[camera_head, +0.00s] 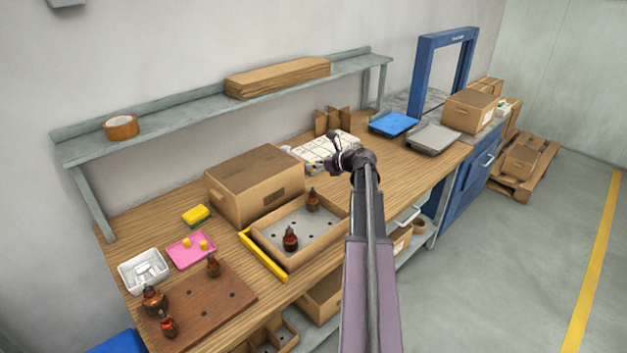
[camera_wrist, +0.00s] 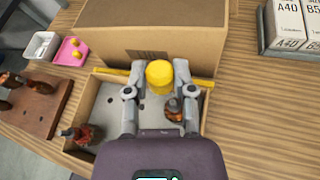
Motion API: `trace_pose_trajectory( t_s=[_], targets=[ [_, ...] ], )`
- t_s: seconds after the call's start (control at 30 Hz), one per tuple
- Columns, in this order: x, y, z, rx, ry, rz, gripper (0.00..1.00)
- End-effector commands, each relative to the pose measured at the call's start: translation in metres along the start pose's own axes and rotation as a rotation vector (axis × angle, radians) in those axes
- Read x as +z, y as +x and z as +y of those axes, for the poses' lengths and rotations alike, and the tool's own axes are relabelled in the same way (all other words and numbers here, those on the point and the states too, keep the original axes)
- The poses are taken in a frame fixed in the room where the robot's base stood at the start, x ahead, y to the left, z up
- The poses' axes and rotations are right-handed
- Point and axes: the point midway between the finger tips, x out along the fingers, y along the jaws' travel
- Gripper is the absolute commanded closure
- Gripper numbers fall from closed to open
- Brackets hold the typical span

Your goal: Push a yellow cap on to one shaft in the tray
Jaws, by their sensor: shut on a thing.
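The tray (camera_head: 335,238) is a cardboard-sided box with a grey, holed floor. Two copper-brown shafts stand upright in it: a front-left shaft (camera_head: 290,238) and a back-right shaft (camera_head: 312,201). In the wrist view they are the left shaft (camera_wrist: 82,134) and the right shaft (camera_wrist: 173,110). My gripper (camera_wrist: 158,74) is shut on a yellow cap (camera_wrist: 159,77), which is between the fingertips. The right shaft shows just below the cap in that view; the height gap cannot be told. In the head view my gripper (camera_head: 336,152) is small and the cap is not clear.
A closed cardboard box (camera_head: 254,183) stands behind the tray. A pink mat (camera_head: 192,250) holds two yellow caps (camera_head: 187,243). A brown holed board (camera_head: 205,305) carries several shafts at the front left. White cartons (camera_wrist: 290,22) stand at the right.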

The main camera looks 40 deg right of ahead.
Motion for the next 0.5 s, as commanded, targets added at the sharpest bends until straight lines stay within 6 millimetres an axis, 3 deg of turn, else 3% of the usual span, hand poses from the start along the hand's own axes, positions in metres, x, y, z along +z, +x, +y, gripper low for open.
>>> trace_pose_trajectory(
  t_s=[0.13,0.5],
  targets=[
    [-0.0140,0.0052,-0.0024,0.006,-0.006,0.001,0.83],
    [-0.0155,0.0060,-0.0022,0.009,-0.010,0.001,0.83]
  ],
)
